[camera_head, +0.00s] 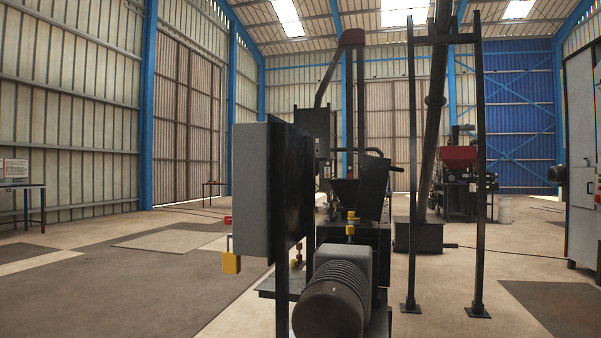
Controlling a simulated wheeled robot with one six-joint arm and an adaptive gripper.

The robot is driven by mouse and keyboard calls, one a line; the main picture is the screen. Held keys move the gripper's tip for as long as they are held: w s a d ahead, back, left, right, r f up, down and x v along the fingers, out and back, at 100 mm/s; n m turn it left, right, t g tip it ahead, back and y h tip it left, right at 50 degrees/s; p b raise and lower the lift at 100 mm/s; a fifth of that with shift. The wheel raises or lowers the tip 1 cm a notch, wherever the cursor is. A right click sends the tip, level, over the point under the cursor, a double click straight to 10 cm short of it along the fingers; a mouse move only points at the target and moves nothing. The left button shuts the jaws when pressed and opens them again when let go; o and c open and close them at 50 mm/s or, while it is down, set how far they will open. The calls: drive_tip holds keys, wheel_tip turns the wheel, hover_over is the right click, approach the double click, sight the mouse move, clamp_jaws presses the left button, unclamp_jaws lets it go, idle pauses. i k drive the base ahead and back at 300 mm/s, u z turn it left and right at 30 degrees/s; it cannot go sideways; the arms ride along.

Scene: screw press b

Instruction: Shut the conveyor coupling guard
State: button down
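I cannot tell for certain which part is the conveyor coupling guard. A dark flat plate (373,188) stands up at a tilt above the machine behind the motor, and it may be the guard standing open. A small yellow piece (351,222) sits just left of its lower end, above the grey finned motor (336,290). The coupling itself is not clearly visible. My gripper is not in view.
A grey box on a dark post (252,190) blocks the near left side. A yellow block (231,263) hangs below it. A dark frame post (478,170) stands at right beside a sloping tube (434,110). The floor is open at left and far right.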

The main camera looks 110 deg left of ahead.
sight(376, 170)
drive_tip(key=u, duration=3.15)
drive_tip(key=i, duration=1.6)
